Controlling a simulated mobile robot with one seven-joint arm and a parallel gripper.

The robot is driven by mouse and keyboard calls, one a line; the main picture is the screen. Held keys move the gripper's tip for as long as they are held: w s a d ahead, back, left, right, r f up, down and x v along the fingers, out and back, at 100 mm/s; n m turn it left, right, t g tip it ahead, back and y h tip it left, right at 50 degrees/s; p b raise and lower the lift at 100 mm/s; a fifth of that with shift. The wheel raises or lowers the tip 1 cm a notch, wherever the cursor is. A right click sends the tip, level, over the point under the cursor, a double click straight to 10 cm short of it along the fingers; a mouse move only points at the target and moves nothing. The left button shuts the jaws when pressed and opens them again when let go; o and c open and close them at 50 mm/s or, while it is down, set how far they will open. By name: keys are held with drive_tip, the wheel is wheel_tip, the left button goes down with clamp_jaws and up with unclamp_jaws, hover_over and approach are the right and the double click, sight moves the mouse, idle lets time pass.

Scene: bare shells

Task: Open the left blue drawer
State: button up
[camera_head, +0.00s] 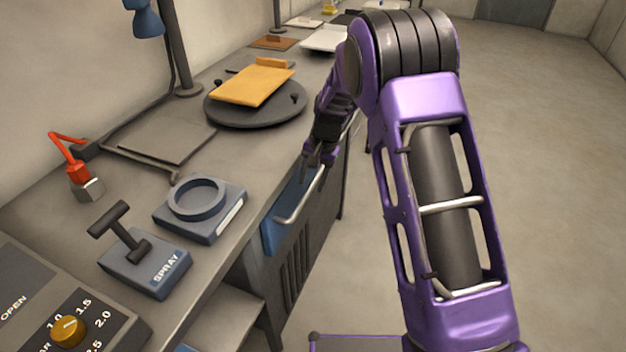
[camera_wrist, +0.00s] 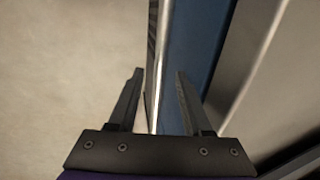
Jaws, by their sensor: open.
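A blue drawer (camera_head: 271,236) with a pale bar handle (camera_head: 300,205) sits under the workbench's front edge. It looks shut. My gripper (camera_head: 318,163) is at the far end of this handle, pointing down. In the wrist view, my gripper (camera_wrist: 158,73) is open. The pale handle bar (camera_wrist: 159,60) runs between its two fingers in the picture, and the right finger overlaps the blue drawer front (camera_wrist: 194,45). I cannot tell whether either finger touches the bar. The drawer's far part is hidden behind my gripper in the head view.
The grey workbench (camera_head: 235,150) runs along the left. It holds a spray lever box (camera_head: 145,265), a ring-topped box (camera_head: 200,208) and a round turntable (camera_head: 255,110) with a yellow board (camera_head: 254,82). The open floor (camera_head: 560,170) to the right is clear.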

clamp_jaws()
idle(1.3)
